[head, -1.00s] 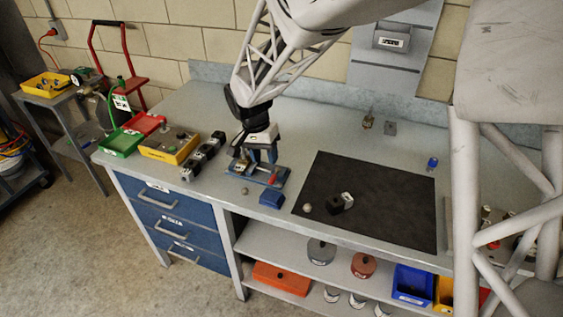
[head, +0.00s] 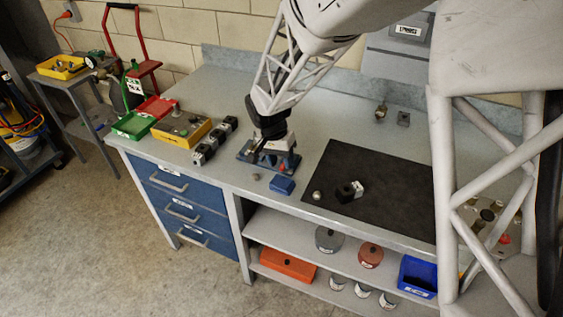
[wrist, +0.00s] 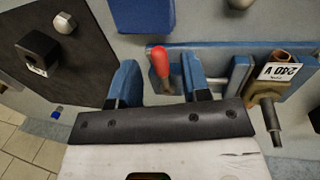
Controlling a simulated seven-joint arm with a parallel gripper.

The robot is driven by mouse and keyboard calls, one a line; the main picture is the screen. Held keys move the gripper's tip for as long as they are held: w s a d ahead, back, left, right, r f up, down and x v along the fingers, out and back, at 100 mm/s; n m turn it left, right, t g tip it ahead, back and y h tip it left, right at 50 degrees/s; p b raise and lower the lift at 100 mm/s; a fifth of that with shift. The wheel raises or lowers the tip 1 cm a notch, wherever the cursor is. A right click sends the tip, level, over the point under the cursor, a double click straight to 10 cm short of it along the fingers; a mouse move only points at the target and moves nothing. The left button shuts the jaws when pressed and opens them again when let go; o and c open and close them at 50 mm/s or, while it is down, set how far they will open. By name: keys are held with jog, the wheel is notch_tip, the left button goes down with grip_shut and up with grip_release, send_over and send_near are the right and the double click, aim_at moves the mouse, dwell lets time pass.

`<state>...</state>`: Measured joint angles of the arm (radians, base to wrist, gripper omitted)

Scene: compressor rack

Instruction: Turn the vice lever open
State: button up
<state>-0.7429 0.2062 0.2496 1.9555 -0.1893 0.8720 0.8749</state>
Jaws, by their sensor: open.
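The blue vice (head: 246,157) stands near the front edge of the bench, partly hidden under my gripper (head: 279,162). Its lever has a red grip (wrist: 159,62), which also shows in the head view (head: 283,168). In the wrist view my gripper (wrist: 160,72) is open, with one blue finger on each side of the red grip. Gaps show between the grip and both fingers; I cannot tell any contact. A brass part (wrist: 265,90) with a "240 V" label sits at the vice, right of the lever in the wrist view.
A blue block (head: 282,185) lies just in front of the vice. A black row of blocks (head: 214,142) and a yellow tray (head: 183,131) stand to the left.

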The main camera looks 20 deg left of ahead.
jog(key=shift+d+f, duration=0.1)
jog(key=shift+f, duration=0.4)
jog(key=shift+c, duration=0.3)
grip_shut()
